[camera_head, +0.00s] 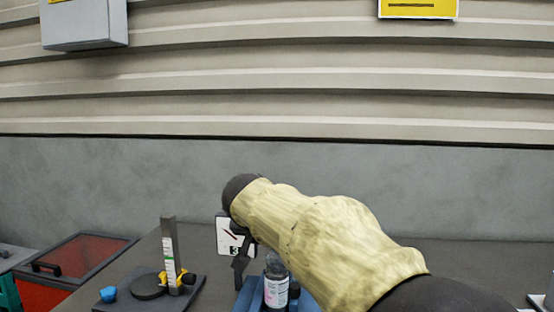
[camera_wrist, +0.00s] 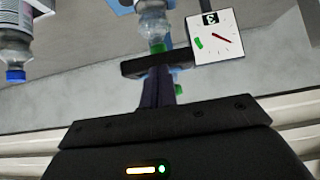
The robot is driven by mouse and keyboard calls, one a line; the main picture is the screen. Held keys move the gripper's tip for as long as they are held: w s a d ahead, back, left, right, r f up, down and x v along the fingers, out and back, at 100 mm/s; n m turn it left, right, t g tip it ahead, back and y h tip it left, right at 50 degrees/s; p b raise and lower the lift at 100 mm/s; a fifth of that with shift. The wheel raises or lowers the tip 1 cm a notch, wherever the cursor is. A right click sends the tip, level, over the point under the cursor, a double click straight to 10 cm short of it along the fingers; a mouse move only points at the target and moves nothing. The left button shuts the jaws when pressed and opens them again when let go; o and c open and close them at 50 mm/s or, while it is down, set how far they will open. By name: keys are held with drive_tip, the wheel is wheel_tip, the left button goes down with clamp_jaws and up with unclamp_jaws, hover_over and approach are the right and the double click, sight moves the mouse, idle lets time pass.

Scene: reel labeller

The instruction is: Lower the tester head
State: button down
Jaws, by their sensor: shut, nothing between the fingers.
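A white dial (camera_head: 230,236) with a dark needle and the number 3 shows just below my wrist; it also appears, upside down, in the wrist view (camera_wrist: 214,37). A dark bar (camera_wrist: 155,64) lies left of the dial in the wrist view, across the tips of my gripper (camera_wrist: 159,84). My gripper is shut and empty, close to or touching the bar; I cannot tell which. A clear bottle with a green cap (camera_wrist: 157,45) shows just beyond the bar. My arm hides much of the tester, and I cannot tell which part is its head.
A labelled bottle (camera_head: 276,288) stands by a blue base (camera_head: 247,298). A stand with an upright scale (camera_head: 170,245), black disc and yellow clamp is to the left. A red-topped box (camera_head: 75,258) is farther left. The bench right of my arm looks mostly clear.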

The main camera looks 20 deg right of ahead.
drive_tip(key=shift+s+f+b, duration=0.15)
drive_tip(key=shift+f+b, duration=0.3)
drive_tip(key=shift+f, duration=0.1)
drive_tip(key=shift+s+f, duration=0.1)
drive_tip(key=shift+f, duration=0.1)
drive_tip(key=p+v, duration=0.2)
drive_tip(key=v, duration=1)
drive_tip(key=shift+s+a+f, duration=0.2)
drive_tip(key=shift+s+f, duration=0.1)
drive_tip(key=shift+s, duration=0.05)
